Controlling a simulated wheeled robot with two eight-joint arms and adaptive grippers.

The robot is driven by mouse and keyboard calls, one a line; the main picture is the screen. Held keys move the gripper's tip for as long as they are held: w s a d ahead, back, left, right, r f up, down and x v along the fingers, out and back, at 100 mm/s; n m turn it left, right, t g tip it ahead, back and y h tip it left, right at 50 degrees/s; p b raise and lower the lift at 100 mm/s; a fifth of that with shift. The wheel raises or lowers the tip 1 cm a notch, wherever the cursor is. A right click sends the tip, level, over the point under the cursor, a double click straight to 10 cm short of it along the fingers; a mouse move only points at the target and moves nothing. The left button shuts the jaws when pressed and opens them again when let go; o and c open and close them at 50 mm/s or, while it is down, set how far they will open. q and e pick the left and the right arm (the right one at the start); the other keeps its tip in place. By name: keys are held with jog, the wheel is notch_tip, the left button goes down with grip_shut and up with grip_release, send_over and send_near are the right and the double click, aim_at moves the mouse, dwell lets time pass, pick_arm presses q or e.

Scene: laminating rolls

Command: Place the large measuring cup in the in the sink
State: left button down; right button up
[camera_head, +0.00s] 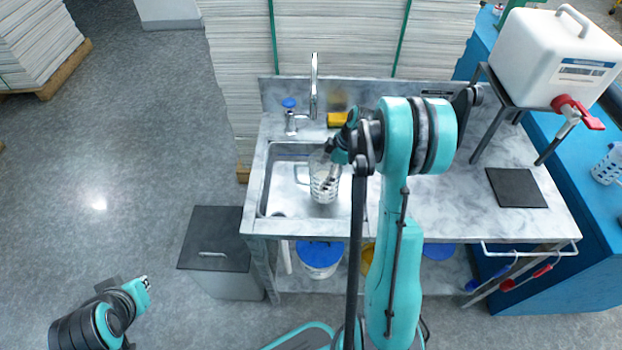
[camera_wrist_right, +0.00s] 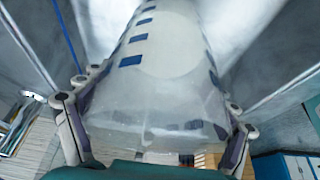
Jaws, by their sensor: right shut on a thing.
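The large measuring cup (camera_head: 324,182) is clear with markings and a handle on its left side. In the head view it is in or just above the sink basin (camera_head: 285,187); I cannot tell whether it touches the bottom. My right gripper (camera_head: 331,166) is shut on it, coming from the upper right. In the right wrist view the cup (camera_wrist_right: 160,85) fills the middle, with blue marks along its side, and the fingers of my right gripper (camera_wrist_right: 155,135) lie on both sides of it. My left gripper (camera_head: 142,288) is away from the sink at the lower left; its fingers are too small to judge.
A faucet (camera_head: 314,90) stands behind the basin, with a yellow sponge (camera_head: 337,119) near it. A white water container (camera_head: 556,55) on a stand and a dark mat (camera_head: 516,187) are on the right. Another cup (camera_head: 607,166) stands on the blue counter. A grey bin (camera_head: 214,252) is left of the sink.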

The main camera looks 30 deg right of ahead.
aim_at(310, 176)
jog(key=a, duration=0.1)
jog(key=w+a+b, duration=0.1)
jog(key=w+a+f, duration=0.1)
jog(key=shift+a, duration=0.35)
jog(key=shift+f+b, duration=0.25)
jog(key=shift+b, duration=0.15)
jog(key=shift+d, duration=0.15)
jog(key=shift+f, duration=0.1)
jog(key=o, duration=1.6)
jog(key=shift+o, duration=0.2)
